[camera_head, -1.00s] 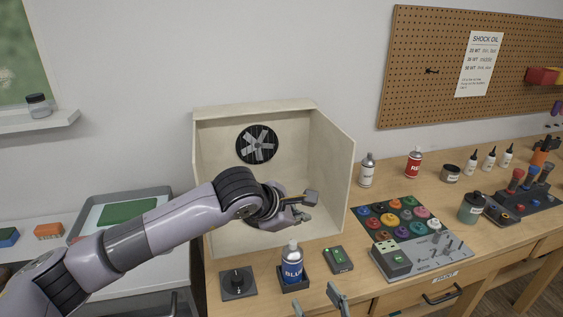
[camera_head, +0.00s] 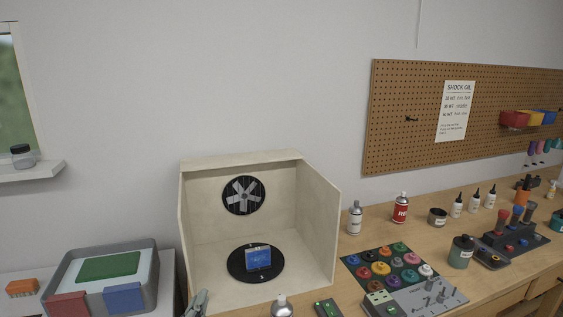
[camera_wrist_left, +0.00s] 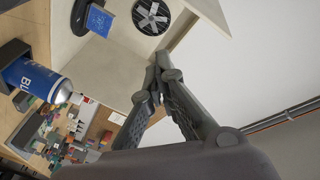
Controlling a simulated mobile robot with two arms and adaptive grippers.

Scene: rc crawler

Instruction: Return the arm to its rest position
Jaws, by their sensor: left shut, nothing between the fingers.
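My left gripper (camera_head: 197,303) shows only as a tip at the bottom edge of the head view, in front of the spray booth's left wall. In the left wrist view my left gripper (camera_wrist_left: 158,72) has its fingertips together with nothing between them. The pale booth (camera_head: 188,215) holds a fan on its back wall and a black turntable (camera_head: 236,272) with a small blue piece (camera_head: 258,258) standing on it. The gripper is outside the booth. My right gripper is not in view.
A blue spray can (camera_wrist_left: 35,78) is close to the gripper in the wrist view; its top (camera_head: 282,305) shows in the head view. Paint pots, cans (camera_head: 400,208) and bottles stand on the bench at right.

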